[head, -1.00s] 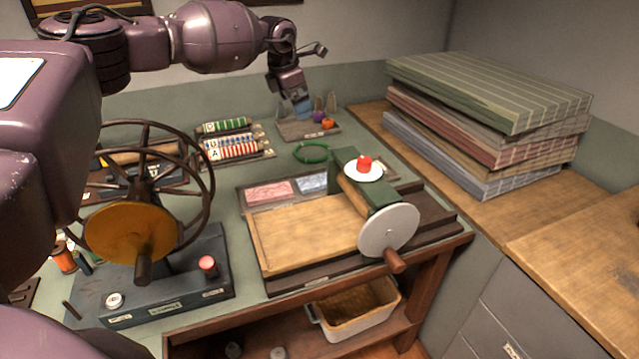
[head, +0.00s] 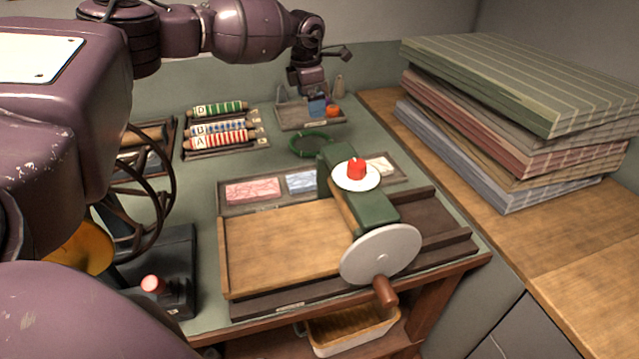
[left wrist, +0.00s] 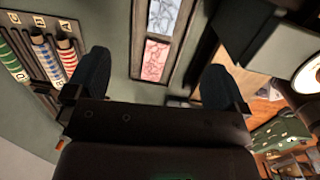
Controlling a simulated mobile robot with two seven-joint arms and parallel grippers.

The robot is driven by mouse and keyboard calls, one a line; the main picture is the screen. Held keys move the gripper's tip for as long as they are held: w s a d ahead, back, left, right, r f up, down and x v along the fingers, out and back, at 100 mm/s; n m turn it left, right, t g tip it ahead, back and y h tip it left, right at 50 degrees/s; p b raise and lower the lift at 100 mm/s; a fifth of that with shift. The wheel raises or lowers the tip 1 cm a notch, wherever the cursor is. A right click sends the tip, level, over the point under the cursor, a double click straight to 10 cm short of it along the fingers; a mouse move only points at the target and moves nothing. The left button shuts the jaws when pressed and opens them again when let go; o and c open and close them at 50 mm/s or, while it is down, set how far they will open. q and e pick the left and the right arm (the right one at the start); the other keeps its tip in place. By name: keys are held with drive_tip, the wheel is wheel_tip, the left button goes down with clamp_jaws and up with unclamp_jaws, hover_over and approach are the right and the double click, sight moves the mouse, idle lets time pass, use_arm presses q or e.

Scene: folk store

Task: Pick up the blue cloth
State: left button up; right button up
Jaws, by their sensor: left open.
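My right gripper is out of view.
A green-and-wood press with a grey wheel (head: 381,254) stands at the front middle. A green ring (head: 310,144) and a small rack (head: 290,125) with an orange item are at the back. Folded striped cloths (head: 500,140) are stacked right. A spoked wheel (head: 150,195) stands left.

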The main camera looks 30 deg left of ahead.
use_arm(q)
wheel_tip(320, 180, down, 10)
drive_tip(key=r+g+b, duration=0.1)
drive_tip(key=b, duration=0.4)
approach(313, 178)
drive_tip(key=f, duration=0.4)
drive_tip(key=shift+w, duration=0.2)
wheel_tip(313, 178, down, 5)
drive_tip(key=shift+f+b, duration=0.1)
drive_tip(key=shift+b, duration=0.65)
drive_tip(key=shift+f, duration=0.15)
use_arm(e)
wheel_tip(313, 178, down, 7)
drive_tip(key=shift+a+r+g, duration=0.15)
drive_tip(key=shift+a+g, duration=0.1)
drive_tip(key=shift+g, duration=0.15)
use_arm(q)
drive_tip(key=shift+c, duration=0.8)
drive_tip(key=c, duration=0.8)
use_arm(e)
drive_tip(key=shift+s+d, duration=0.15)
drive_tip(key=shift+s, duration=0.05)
